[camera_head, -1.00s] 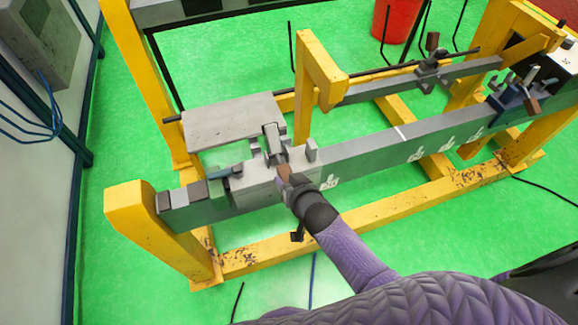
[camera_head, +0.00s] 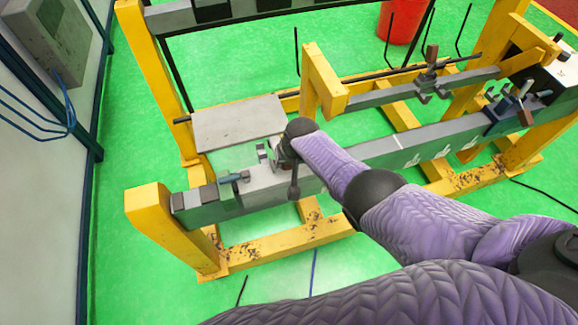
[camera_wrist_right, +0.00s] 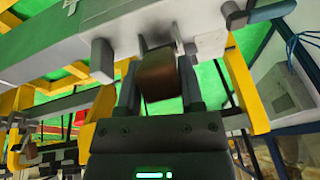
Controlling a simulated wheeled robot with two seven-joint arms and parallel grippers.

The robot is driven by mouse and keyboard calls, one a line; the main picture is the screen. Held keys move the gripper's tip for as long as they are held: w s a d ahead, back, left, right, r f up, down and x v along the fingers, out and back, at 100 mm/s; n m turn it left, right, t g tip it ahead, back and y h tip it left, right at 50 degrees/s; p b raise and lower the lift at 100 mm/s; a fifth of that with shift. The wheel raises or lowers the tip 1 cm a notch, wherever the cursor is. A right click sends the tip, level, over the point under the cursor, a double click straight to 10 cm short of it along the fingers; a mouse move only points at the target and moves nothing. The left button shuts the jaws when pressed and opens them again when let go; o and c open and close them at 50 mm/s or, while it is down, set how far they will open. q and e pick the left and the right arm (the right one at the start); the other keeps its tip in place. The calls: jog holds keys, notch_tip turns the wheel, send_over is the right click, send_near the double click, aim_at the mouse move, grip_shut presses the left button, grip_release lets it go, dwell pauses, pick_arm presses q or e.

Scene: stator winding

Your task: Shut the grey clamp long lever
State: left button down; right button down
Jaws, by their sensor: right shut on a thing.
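The grey clamp (camera_head: 263,154) sits on the light grey block (camera_head: 262,186) near the left end of the long grey beam. My right arm covers much of it in the head view. My right gripper (camera_head: 284,158) is at the clamp. In the right wrist view the gripper (camera_wrist_right: 158,88) is shut on a brown block-shaped grip (camera_wrist_right: 158,76), the end of the clamp's long lever. The lever behind the grip is mostly hidden. My left gripper is not in view.
The beam (camera_head: 410,148) rests on a yellow frame (camera_head: 150,225). A flat grey plate (camera_head: 238,122) lies behind the clamp. A blue clamp (camera_head: 508,108) is at the right. A red bucket (camera_head: 400,22) stands at the back. Green floor is free in front.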

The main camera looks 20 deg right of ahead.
jog(key=shift+w+r, duration=0.6)
jog(key=shift+w, duration=0.3)
jog(key=c, duration=0.6)
grip_release()
jog(key=o, duration=0.4)
jog(key=shift+w+a, duration=0.1)
jog(key=shift+c, duration=0.2)
jog(key=shift+f, duration=0.1)
jog(key=p+v, duration=0.7)
jog(key=v, duration=0.3)
jog(key=shift+s+p, duration=0.2)
jog(key=shift+p, duration=0.1)
jog(key=shift+f, duration=0.1)
